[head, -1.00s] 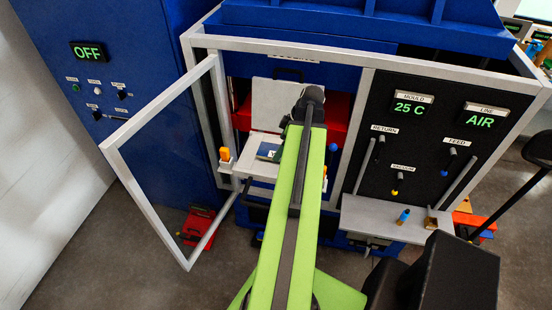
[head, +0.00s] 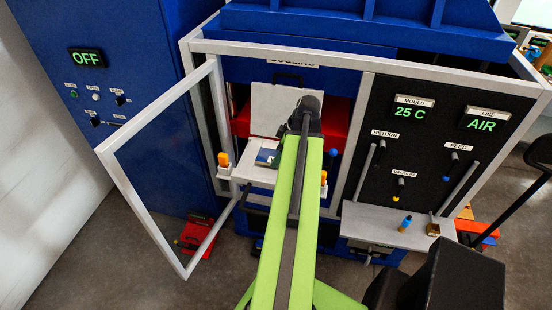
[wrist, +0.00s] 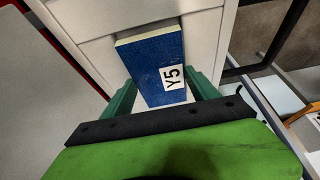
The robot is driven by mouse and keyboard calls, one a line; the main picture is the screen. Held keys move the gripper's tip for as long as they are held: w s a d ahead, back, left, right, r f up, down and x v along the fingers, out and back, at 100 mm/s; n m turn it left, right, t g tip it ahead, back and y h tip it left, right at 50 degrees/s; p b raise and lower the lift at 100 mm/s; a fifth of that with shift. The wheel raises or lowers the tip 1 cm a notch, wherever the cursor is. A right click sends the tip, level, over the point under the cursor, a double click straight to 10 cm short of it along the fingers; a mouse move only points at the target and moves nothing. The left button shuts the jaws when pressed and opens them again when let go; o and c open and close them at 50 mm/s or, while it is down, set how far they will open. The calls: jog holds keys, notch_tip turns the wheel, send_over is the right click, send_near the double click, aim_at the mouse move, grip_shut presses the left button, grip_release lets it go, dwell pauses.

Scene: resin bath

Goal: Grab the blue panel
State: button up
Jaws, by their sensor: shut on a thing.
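The blue panel (wrist: 155,60) is a flat blue piece with pale edges and a white "Y5" label in the wrist view. It lies over a white surface (wrist: 95,50), and I cannot tell whether it still touches it. My gripper (wrist: 160,95) is shut on the panel, a green finger at each side. In the head view part of the blue panel (head: 266,156) shows at the left of my green arm, above a white plate (head: 250,174) in the open bay. My arm hides the gripper and the rest of the panel there.
A framed door (head: 135,185) stands open at the left of the bay. A raised white lid (head: 280,105) is behind the plate. Orange clips (head: 224,162) sit at the plate's side. A grey shelf (head: 385,228) holds a small blue bottle (head: 406,222).

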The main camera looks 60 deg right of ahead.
notch_tip(320, 180, up, 10)
jog(key=p, duration=1)
